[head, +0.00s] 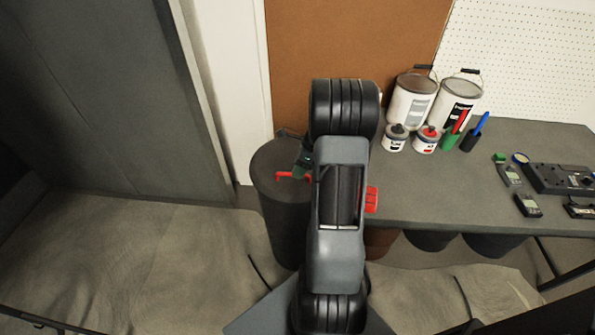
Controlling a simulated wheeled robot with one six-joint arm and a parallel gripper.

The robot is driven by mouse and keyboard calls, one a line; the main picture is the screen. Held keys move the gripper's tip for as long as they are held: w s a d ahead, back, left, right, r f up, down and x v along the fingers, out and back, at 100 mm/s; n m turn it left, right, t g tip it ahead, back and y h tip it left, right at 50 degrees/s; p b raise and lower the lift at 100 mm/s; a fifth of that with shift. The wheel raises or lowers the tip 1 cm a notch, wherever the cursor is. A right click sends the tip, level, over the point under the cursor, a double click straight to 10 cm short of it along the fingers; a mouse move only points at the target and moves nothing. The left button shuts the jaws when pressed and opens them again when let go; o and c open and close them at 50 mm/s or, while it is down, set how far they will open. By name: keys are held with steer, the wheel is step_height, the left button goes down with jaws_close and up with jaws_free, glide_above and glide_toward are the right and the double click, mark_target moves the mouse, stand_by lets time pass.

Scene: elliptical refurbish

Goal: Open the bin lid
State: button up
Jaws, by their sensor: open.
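The bin (285,230) is a dark grey round bin standing on the floor at the left end of the table. Its flat round lid (272,160) lies level on top and looks shut. My gripper (292,174) is over the right part of the lid, with a red finger-like piece showing against it. The gripper is open, but my own arm hides much of it. I cannot tell whether it touches the lid. The right side of the bin is also hidden by my arm.
The grey table (440,185) stands to the right, holding paint cans (412,98), small jars (396,138) and several devices (528,205). A red item (371,200) shows at the table's left end. Dark bins stand beneath. Grey cloth-like floor (150,255) lies open at left.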

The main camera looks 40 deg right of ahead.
steer(key=shift+a+f, duration=0.2)
steer(key=shift+f, duration=0.2)
steer(key=shift+c, duration=0.4)
jaws_close()
